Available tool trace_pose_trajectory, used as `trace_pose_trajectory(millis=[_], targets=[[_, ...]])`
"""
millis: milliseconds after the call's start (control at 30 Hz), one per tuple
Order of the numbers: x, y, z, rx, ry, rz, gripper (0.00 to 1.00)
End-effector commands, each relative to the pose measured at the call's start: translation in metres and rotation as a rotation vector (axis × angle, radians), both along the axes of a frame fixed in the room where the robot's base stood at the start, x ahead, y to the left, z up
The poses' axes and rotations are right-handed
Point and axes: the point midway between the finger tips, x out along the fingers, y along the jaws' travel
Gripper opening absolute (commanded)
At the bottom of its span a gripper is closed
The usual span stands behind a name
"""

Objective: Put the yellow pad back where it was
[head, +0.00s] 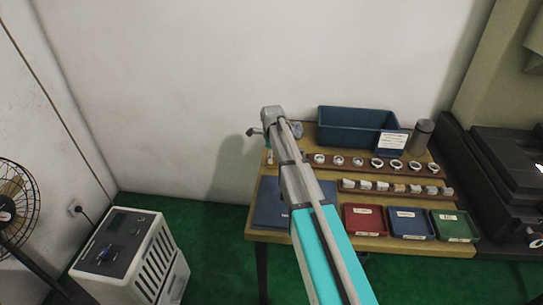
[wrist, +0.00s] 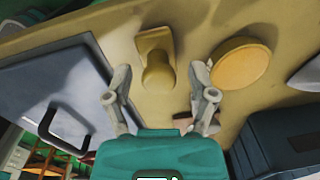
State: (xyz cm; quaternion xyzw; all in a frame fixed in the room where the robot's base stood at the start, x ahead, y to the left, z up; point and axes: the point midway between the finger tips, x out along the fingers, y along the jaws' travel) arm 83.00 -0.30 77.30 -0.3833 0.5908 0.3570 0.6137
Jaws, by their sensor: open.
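A round, flat yellow disc (wrist: 240,64), which looks like the yellow pad, lies on the tan table top to the right of my gripper in the wrist view. A tan-yellow piece with a rounded knob on a rectangular plate (wrist: 156,62) sits in line with the gap between my fingers. My gripper (wrist: 160,70) is open and empty, its two fingers spread apart. I cannot tell whether the fingers are above the knob or level with it. In the head view my arm hides most of that area, and I cannot make out the disc.
A blue-grey case (wrist: 55,85) with a black handle lies left. A blue bin (head: 350,120) stands at the table's back. Several rings sit on a wooden rack (head: 428,171). Red (head: 364,219), blue (head: 410,222) and green (head: 455,225) trays line the front.

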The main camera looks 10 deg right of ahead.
Motion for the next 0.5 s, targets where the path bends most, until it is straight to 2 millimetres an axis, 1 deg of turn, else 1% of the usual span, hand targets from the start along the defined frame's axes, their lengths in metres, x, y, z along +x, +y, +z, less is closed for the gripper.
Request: trace_pose_trajectory(millis=[33,500], targets=[[0.0,0.0,0.008,0.0,0.0,0.0,0.73],[-0.002,0.001,0.047,0.0,0.0,0.0,0.73]])
